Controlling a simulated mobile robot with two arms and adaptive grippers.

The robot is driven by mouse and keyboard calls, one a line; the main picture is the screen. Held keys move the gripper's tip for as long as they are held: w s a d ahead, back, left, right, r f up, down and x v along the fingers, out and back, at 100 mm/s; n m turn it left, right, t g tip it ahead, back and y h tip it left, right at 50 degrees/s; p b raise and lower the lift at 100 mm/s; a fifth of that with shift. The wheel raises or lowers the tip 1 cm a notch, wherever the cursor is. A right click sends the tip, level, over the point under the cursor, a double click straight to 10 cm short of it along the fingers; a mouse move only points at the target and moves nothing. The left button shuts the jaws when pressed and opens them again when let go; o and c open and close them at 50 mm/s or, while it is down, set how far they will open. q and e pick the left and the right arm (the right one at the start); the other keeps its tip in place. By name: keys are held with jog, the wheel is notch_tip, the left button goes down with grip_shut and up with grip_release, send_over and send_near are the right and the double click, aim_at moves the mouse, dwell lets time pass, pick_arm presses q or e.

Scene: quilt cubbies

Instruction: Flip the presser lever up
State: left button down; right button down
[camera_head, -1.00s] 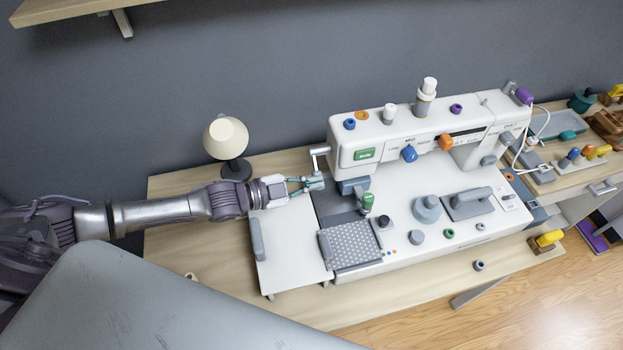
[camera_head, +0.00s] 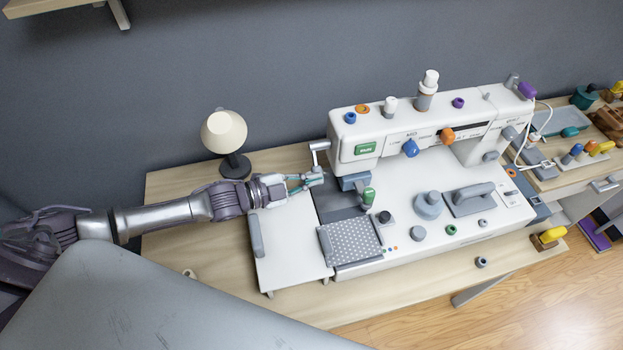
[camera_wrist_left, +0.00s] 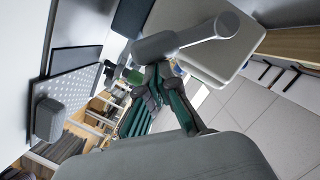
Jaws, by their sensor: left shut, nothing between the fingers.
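The white sewing machine (camera_head: 430,140) stands on a wooden table. A light grey lever (camera_head: 318,158) sticks out from the left end of its head and hangs down, and I take it to be the presser lever. In the left wrist view the lever (camera_wrist_left: 180,42) is a grey bar with a round end, close in front of the fingers. My left gripper (camera_head: 311,181) is shut with nothing held, at the lever's lower end. Its teal fingers also show in the left wrist view (camera_wrist_left: 162,88). I cannot tell whether they touch the lever. My right gripper is not in view.
A cream lamp (camera_head: 225,135) stands behind my left arm. A dotted grey pad (camera_head: 350,240) and a green-topped knob (camera_head: 368,196) are near the needle area. A side table at right holds small items. The table's front left is mostly clear.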

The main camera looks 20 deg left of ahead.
pick_arm(q)
jog(key=f+m+b, duration=0.1)
jog(key=m+b, duration=0.1)
jog(key=f+t+b, duration=0.1)
jog(key=shift+w+a+f+m, duration=0.3)
jog(key=shift+w+f+m, duration=0.05)
jog(key=shift+w+m, duration=0.05)
jog(key=m+b, duration=0.1)
jog(key=w+f+m+b, duration=0.1)
jog(key=b, duration=0.1)
jog(key=shift+a+t, duration=0.3)
jog(key=shift+w+a+m+b, duration=0.1)
jog(key=shift+w+m+b, duration=0.05)
jog(key=shift+m+b, duration=0.3)
jog(key=shift+r, duration=0.15)
